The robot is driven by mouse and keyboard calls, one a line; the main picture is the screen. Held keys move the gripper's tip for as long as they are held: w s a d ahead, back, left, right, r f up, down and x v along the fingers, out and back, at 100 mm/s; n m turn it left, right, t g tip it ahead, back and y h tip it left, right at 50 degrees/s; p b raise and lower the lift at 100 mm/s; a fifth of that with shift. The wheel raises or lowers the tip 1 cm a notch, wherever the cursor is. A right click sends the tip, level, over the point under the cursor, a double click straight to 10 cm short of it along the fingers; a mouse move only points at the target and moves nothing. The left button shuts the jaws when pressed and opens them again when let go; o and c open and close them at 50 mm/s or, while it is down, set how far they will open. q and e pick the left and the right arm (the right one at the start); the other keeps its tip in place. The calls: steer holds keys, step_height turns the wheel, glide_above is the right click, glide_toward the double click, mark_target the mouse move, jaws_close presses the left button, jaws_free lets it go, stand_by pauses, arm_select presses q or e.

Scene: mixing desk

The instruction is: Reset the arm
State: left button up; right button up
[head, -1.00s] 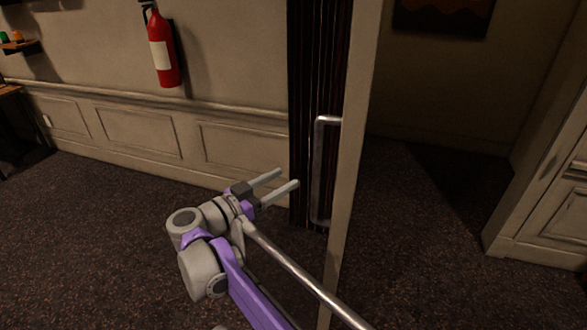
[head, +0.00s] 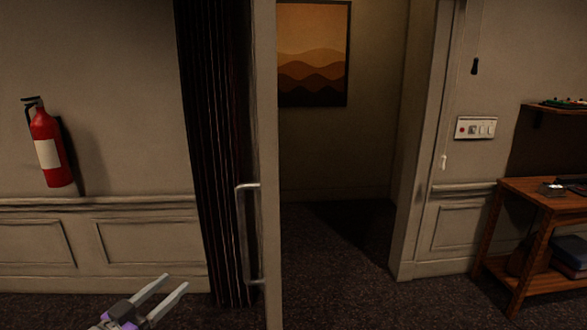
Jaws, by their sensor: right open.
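My right gripper (head: 168,288) shows at the bottom left of the head view, with its two pale fingers apart and nothing between them. Its wrist is cut off by the bottom edge. It is left of the door handle (head: 241,235), a metal bar on the pale edge of the folding door (head: 268,190), and apart from it. My left gripper is not in view.
The dark folds (head: 215,150) of the door are gathered at the left of an open doorway. A picture (head: 314,55) hangs beyond it. A fire extinguisher (head: 48,145) hangs at left. A wooden table (head: 545,195) stands at right. The doorway floor is clear.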

steer(key=w+d+r+n+t+y+p, duration=0.1)
steer(key=w+d+r+n+t+y, duration=0.15)
steer(key=d+r+y, duration=0.35)
steer(key=w+d+r+n+t+y+p, duration=0.1)
steer(key=w+d+r+n+y, duration=0.3)
steer(key=d, duration=0.4)
arm_select(q)
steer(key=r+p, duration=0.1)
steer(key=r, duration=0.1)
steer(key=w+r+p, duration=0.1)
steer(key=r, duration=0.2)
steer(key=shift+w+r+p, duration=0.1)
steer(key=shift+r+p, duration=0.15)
steer(key=shift+p, duration=0.05)
arm_select(e)
steer(key=s+d+f+m+g+h, duration=0.1)
steer(key=s+d+f+g, duration=1.3)
steer(key=s+d+f, duration=1.5)
steer(key=shift+s+d+m+h, duration=0.15)
steer(key=shift+s+m+h, duration=0.25)
steer(key=shift+h, duration=0.4)
steer(key=shift+g, duration=0.25)
steer(key=shift+c, duration=0.6)
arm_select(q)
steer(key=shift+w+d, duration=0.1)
arm_select(e)
steer(key=shift+w+d, duration=0.1)
